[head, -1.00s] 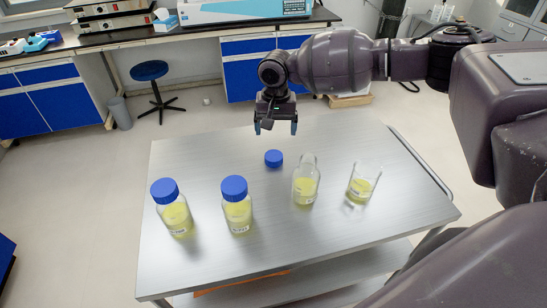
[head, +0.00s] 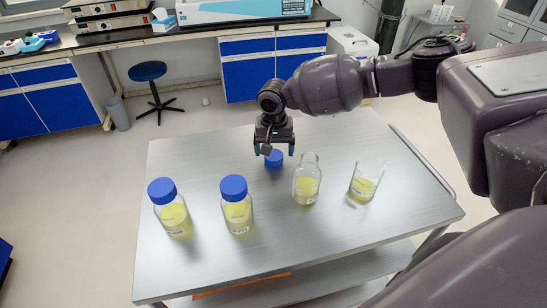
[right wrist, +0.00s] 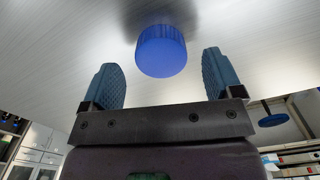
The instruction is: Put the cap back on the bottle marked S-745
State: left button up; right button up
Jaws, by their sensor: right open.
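A loose blue cap (head: 274,160) lies on the metal table (head: 300,245). An uncapped glass bottle (head: 306,184) with yellow liquid stands to its right; I cannot read its label. My right gripper (head: 274,152) is open and empty above the cap, its fingers on either side in the head view. In the right wrist view the cap (right wrist: 161,52) shows beyond and between the two fingertips (right wrist: 160,72), touching neither. My left gripper is not in view.
Two blue-capped bottles (head: 173,210) (head: 237,207) with yellow liquid stand on the left of the table. A beaker (head: 365,183) with yellow liquid stands right of the open bottle. The front of the table is clear.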

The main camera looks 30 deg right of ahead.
jog(key=shift+f, duration=1.3)
jog(key=c, duration=1)
